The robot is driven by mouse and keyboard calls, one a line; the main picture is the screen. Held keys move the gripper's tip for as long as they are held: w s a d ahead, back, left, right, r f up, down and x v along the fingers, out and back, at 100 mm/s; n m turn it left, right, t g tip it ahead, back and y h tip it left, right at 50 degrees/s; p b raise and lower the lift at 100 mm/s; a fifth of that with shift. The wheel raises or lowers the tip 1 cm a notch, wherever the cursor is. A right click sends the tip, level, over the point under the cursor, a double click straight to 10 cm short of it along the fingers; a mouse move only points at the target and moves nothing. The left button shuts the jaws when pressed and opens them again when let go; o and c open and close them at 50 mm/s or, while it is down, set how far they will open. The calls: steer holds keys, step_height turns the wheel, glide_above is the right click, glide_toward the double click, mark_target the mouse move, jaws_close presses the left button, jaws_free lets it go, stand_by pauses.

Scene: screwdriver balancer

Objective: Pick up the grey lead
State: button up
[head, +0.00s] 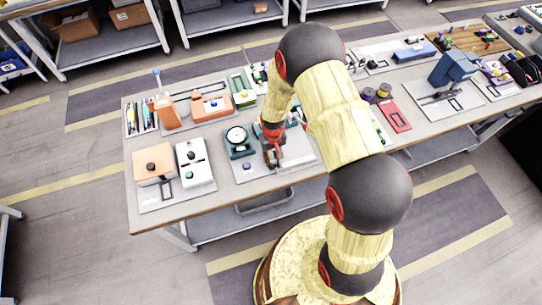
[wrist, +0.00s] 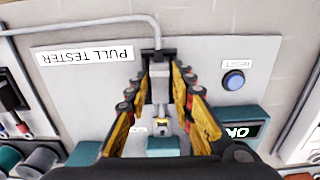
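The grey lead (wrist: 90,22) shows in the wrist view. It runs in from the left edge, bends down near the top middle and meets a dark part by my fingertips. My gripper (wrist: 161,76) has its two yellow-and-black fingers spread around a narrow grey piece. I cannot tell whether they press on it. Below that piece, a small brass-coloured part shows between the fingers. In the head view my gripper (head: 272,158) points down over the pull tester panel (head: 302,153). My arm hides part of that panel, and the lead is too small to make out there.
The pull tester label (wrist: 85,55) is left of my fingers, and a blue reset button (wrist: 234,80) and OK display (wrist: 240,131) are right. A green dial gauge (head: 237,141) and a white box (head: 195,164) stand left on the bench. The bench's front edge is close.

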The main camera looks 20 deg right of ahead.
jaws_close()
steer(key=shift+r, duration=0.15)
